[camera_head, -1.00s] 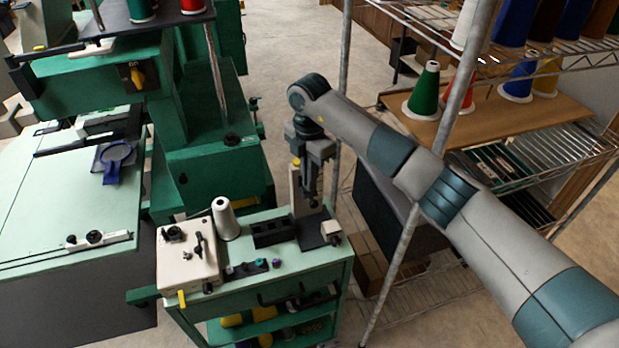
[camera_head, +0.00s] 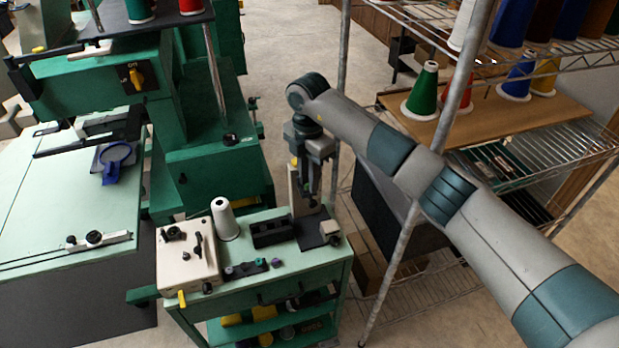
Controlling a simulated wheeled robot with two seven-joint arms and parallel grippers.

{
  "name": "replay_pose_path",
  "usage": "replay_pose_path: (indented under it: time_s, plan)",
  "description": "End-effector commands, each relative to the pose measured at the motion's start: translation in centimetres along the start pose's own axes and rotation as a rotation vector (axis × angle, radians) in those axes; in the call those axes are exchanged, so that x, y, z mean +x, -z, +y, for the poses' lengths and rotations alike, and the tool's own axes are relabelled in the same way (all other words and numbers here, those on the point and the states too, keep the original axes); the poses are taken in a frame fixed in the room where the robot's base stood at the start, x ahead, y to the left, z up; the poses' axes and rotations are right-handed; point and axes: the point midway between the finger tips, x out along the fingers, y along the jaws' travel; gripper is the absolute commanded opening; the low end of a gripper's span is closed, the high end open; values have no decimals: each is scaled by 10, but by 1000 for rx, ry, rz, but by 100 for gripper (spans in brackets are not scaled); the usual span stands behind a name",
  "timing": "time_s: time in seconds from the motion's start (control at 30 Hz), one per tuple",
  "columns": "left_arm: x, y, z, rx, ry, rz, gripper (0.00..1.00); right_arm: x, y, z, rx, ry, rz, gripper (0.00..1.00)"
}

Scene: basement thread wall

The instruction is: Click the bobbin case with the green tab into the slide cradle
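My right gripper (camera_head: 310,196) points down over the back right of the green cart top, in front of a beige upright (camera_head: 294,190) and above a dark base plate (camera_head: 311,238). Its fingertips are small and dark, so I cannot tell whether they are open or hold anything. A black strip (camera_head: 240,270) near the cart's front edge carries small dark pieces, with a greenish spot (camera_head: 261,262) at its right end. A small purple piece (camera_head: 276,262) lies just right of it. I cannot make out the green-tab bobbin case or the slide cradle for certain. My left gripper is not in view.
On the cart stand a cream box (camera_head: 187,257) with black knobs, a white thread cone (camera_head: 225,220) and a black block (camera_head: 270,231). A wire shelf post (camera_head: 412,205) rises right of the cart. Green machines stand at the left.

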Motion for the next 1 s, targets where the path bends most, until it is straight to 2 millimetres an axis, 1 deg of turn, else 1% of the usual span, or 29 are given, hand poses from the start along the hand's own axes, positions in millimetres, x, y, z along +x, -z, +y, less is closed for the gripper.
replay_pose_path:
  time_s: [0.03,0.4,0.6,0.77,1.0]
  plan:
    - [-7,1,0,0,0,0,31,-16,-2,5,0,-19,-6,28]
    - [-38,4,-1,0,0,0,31,-78,-2,2,1,-15,-6,28]
    - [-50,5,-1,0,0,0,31,-104,-1,0,0,-12,-4,28]
    - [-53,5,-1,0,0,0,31,-115,-1,-1,1,-9,-3,28]
    - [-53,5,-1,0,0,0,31,-116,0,-2,1,-7,-2,28]
